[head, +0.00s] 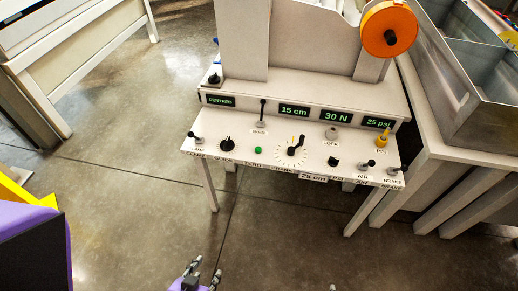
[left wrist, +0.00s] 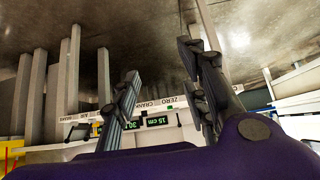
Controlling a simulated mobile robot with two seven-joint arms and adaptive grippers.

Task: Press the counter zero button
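The zero button is a small green round button (head: 258,150) on the sloping white control panel (head: 222,170), above the label ZERO, in the head view. Only a tiny tip, possibly my right gripper (head: 332,287), shows at the bottom edge.
Beside the button are a black dial (head: 227,144) and a crank dial (head: 291,151). A tall lever (head: 262,112) stands behind it. Displays read CENTRED, 15 cm, 30 N and 25 psi. An orange spool (head: 388,28) is above. The floor before the panel is clear.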

